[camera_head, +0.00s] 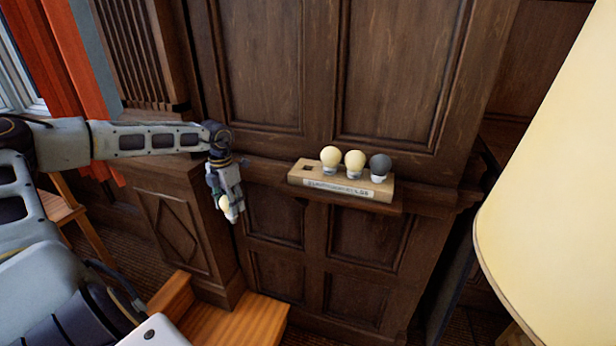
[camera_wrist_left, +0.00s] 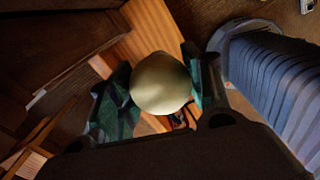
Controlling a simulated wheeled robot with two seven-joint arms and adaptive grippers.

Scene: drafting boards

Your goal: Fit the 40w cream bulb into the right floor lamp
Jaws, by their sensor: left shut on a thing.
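My left gripper (camera_head: 231,205) hangs fingers down in front of the dark wood panelling, left of the bulb holder. It is shut on a cream bulb (camera_head: 224,203), which also shows between the fingers in the left wrist view (camera_wrist_left: 161,83). The bulb's wattage marking cannot be read. A large cream lampshade (camera_head: 560,190) fills the right edge of the head view; its socket is hidden. I cannot tell from here whether it belongs to the right floor lamp. My right gripper is not in view.
A wooden bulb holder (camera_head: 312,175) with a label stands on a ledge. It holds two cream bulbs (camera_head: 330,157) (camera_head: 354,162) and a dark grey bulb (camera_head: 379,166), with an empty hole at its left end. An orange wooden surface (camera_head: 240,320) lies below; red curtains (camera_head: 75,75) hang at left.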

